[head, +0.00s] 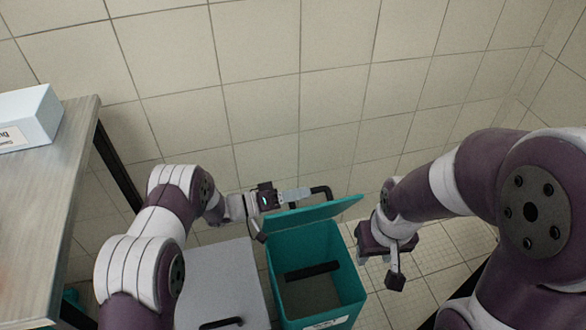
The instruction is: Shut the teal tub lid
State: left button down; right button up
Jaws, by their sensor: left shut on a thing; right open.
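The teal tub (278,275) stands on the floor at the lower middle, open at the top, with a white label on its near side. Its teal lid (318,214) is raised at the far side, tilted and seen nearly edge-on. A black loop handle (328,191) rises behind the lid's upper edge. My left gripper (303,194) is at this handle and shut on it; the exact contact is small and hard to see. My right gripper (393,268) is open and empty, right of the tub and apart from it.
A grey-lidded bin (217,280) with a black handle stands directly left of the tub. A table (40,210) with a pale labelled box (30,117) is at the left. A black bar (312,271) shows inside the tub. A tiled wall is behind; floor shows at right.

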pick_arm(q)
jog(key=shift+s+d+f+p, duration=0.2)
jog(key=shift+s+f, duration=0.15)
jog(key=shift+s, duration=0.3)
jog(key=shift+s+d+f+p, duration=0.15)
jog(key=shift+s+f, duration=0.15)
jog(key=shift+s, duration=0.35)
jog(key=shift+a, duration=0.1)
jog(key=c, duration=1.1)
grip_release()
jog(key=shift+o, duration=0.2)
jog(key=shift+w, duration=0.1)
jog(key=shift+r, duration=0.1)
